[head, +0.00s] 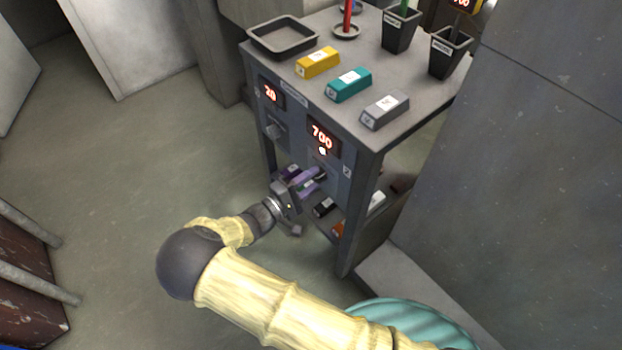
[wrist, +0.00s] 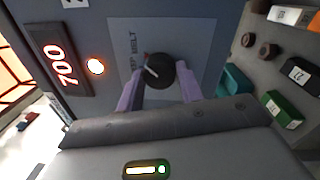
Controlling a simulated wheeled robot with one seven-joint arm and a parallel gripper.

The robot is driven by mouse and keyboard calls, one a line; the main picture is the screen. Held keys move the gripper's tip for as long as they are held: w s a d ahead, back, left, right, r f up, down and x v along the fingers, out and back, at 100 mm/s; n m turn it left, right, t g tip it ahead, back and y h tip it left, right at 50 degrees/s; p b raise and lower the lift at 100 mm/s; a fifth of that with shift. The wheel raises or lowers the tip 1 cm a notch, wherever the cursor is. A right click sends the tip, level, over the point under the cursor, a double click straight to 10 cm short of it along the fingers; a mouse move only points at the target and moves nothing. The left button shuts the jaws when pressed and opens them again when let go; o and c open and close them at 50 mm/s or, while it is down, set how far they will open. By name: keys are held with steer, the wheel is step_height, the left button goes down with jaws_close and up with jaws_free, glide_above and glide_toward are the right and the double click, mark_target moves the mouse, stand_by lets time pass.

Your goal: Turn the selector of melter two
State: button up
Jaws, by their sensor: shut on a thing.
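The pointer line slants toward the plate's lettering. Beside the plate, a display (wrist: 61,66) reads 700 with a lit round lamp (wrist: 95,66). In the head view my gripper (head: 311,178) is at the cabinet front below the 700 display (head: 321,135); the knob is hidden there.
A second display (head: 270,92) reads 20, with another knob (head: 273,130) below it. The cabinet top (head: 335,75) carries a black tray (head: 282,37), yellow (head: 318,62), teal (head: 349,84) and grey (head: 385,109) bars, and dark cups (head: 450,52). Several blocks lie on the lower shelf.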

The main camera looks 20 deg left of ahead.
steer(key=shift+m, duration=0.3)
steer(key=o, duration=1)
steer(key=p+v, duration=0.2)
steer(key=v, duration=1.5)
steer(key=shift+s+a, duration=0.15)
steer(key=shift+s, duration=0.05)
steer(key=shift+s, duration=0.1)
